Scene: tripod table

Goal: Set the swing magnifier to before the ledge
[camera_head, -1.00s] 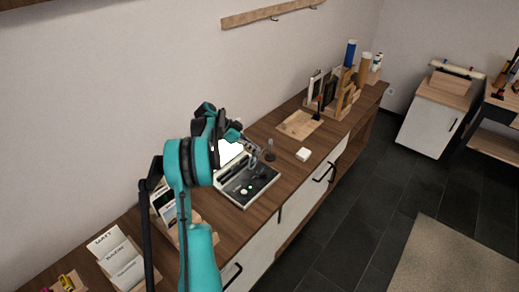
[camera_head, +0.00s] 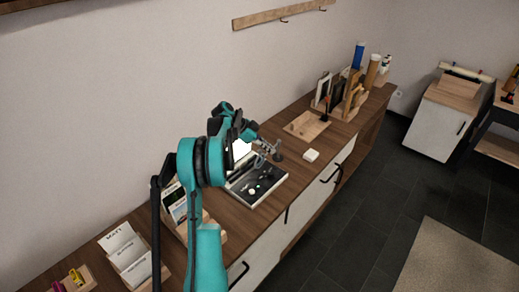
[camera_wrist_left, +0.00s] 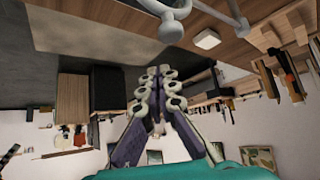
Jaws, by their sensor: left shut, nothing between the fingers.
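My left gripper (camera_head: 258,146) hangs over the counter beside the lit tray, with its fingers shut and nothing between them. In the left wrist view its closed fingers (camera_wrist_left: 158,95) point up the picture. A grey metal piece with a curved arm and a round knob (camera_wrist_left: 171,27), which looks like part of the swing magnifier, shows just beyond the fingertips, seemingly apart from them. In the head view a small dark post on a round base (camera_head: 278,155), likely its stand, is right of the gripper. The magnifier's lens is not clear. I cannot pick out the ledge with certainty. My right gripper is not in view.
The tray (camera_head: 262,196) with a bright panel and small round pieces lies below my gripper. A white block (camera_head: 311,155) and a wooden board (camera_head: 306,126) lie farther along the counter. Card holders (camera_head: 128,256) stand at the near left; a rack (camera_head: 345,98) stands at the far end.

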